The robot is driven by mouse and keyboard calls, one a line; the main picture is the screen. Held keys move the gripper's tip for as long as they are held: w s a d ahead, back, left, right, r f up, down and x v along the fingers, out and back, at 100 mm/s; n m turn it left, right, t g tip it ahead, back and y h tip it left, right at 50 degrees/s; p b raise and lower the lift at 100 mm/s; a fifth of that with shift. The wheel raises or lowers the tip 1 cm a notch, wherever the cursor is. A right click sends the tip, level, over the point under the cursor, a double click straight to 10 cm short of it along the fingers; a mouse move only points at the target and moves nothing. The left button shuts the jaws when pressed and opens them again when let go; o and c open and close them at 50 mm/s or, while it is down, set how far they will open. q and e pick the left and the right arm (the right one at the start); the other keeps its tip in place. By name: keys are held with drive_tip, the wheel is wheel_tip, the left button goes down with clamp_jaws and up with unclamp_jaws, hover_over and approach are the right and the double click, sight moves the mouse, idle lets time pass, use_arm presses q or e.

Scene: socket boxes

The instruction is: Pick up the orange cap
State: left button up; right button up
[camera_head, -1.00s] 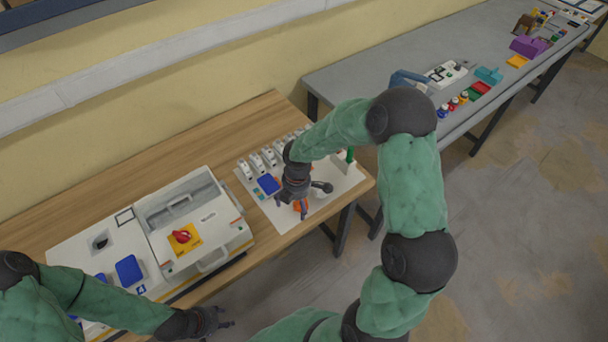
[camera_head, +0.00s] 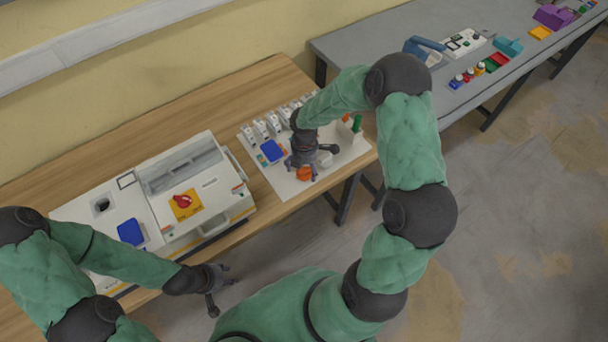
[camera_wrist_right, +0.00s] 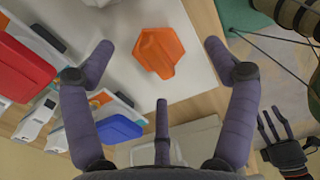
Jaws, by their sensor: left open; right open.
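The orange cap (camera_head: 304,174) lies on the white board (camera_head: 282,187) near its front edge. In the right wrist view the orange cap (camera_wrist_right: 159,52) rests flat on the pale surface, ahead of and between the spread fingers. My right gripper (camera_head: 303,170) is open just above and beside the cap. In its wrist view the right gripper (camera_wrist_right: 158,62) shows its fingers apart with nothing held between them. My left gripper (camera_head: 220,291) is open and empty, off the front edge of the wooden table, away from the cap.
A blue cover (camera_head: 271,150) and a row of white sockets (camera_head: 268,127) stand behind the right gripper. A green peg (camera_head: 356,124) is to the right. A grey table (camera_head: 400,30) stands beyond.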

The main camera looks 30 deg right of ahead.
sight(304, 170)
wheel_tip(304, 170, down, 3)
drive_tip(key=shift+w+f, duration=0.1)
drive_tip(key=c, duration=1.2)
drive_tip(key=shift+r, duration=0.2)
